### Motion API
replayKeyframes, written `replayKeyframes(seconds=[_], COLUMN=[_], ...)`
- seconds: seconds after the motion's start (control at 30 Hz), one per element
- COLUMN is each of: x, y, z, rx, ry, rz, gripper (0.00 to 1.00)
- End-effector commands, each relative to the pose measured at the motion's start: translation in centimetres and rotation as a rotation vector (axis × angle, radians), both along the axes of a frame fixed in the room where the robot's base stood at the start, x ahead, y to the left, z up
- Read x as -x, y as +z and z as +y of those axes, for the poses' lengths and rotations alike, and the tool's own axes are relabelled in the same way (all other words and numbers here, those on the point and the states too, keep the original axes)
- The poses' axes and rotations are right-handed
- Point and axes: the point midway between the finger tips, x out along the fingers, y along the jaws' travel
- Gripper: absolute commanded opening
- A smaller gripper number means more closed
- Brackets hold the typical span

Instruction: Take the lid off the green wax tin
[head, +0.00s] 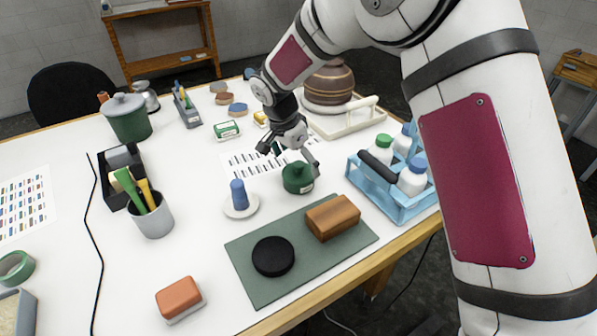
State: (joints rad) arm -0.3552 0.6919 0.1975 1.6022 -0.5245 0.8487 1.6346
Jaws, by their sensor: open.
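A small dark green tin (298,183), which I take to be the green wax tin, stands upright on the white table, just behind the green mat. Nothing shows between the fingers.
A green mat (248,246) holds a black disc (272,256) and a brown block (333,217). A blue bottle carrier (405,208) stands right of the tin. A blue peg (238,194) on a white disc (241,210) stands left. A larger green pot (128,122) is at the back left.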

Motion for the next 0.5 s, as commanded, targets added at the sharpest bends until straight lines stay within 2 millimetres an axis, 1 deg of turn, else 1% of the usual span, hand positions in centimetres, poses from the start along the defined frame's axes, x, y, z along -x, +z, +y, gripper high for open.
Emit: replayKeyframes(seconds=[0.03,0.13,0.37,0.4,0.47,0.5], x=[0.02,-0.15,-0.27,-0.27,-0.26,-0.26], y=[-0.6,-1.37,-1.57,-1.57,-1.56,-1.56], z=[-0.09,-0.24,-0.25,-0.25,-0.24,-0.24], rx=[0.001,0.001,0.0,0.0,0.0,0.0], ry=[0.0,0.0,0.001,0.001,0.001,0.001], rz=[0.002,0.002,0.0,0.0,0.0,0.0], gripper=[0.99,0.99,0.99,0.96,0.83,0.74])
